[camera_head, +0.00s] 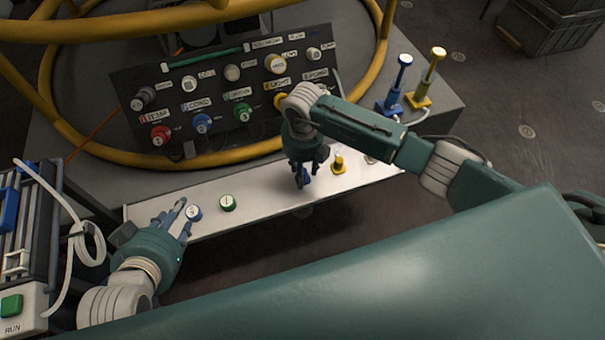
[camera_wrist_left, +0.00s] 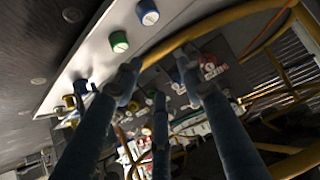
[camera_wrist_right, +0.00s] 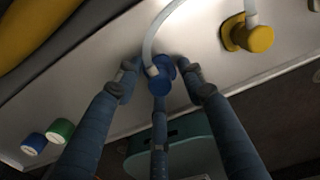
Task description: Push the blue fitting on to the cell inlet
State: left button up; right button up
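A blue fitting (camera_wrist_right: 160,80) with a pale tube bending up from it stands at the pale ledge in the right wrist view. My right gripper (camera_wrist_right: 160,70) has its fingers around it. I cannot tell whether they press on it. In the head view, my right gripper (camera_head: 304,172) points down over the ledge, with a bit of blue fitting (camera_head: 306,181) below its fingers. My left gripper (camera_head: 184,216) is open and empty, beside a blue round cap (camera_head: 194,212) on the ledge. The left wrist view shows its fingers spread (camera_wrist_left: 158,72). I cannot make out which part is the cell inlet.
A green cap (camera_head: 228,202) and a yellow fitting (camera_head: 339,164) are on the pale ledge (camera_head: 265,196). A dark panel (camera_head: 215,88) with coloured ports stands behind. Blue (camera_head: 396,85) and yellow (camera_head: 430,78) plungers stand right. Yellow pipes curve around; a RUN box (camera_head: 20,312) is left.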

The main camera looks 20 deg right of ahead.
dwell(0.3)
pick_arm(q)
jog(key=shift+s+a+f+g, duration=0.15)
jog(key=shift+s+f+g, duration=0.25)
jog(key=shift+s+f, duration=0.2)
jog(key=shift+s, duration=0.15)
dwell(0.5)
jog(key=shift+s+a+f, duration=0.15)
jog(key=shift+s, duration=0.05)
pick_arm(e)
grip_shut()
pick_arm(q)
jog(key=shift+a, duration=0.1)
dwell(0.3)
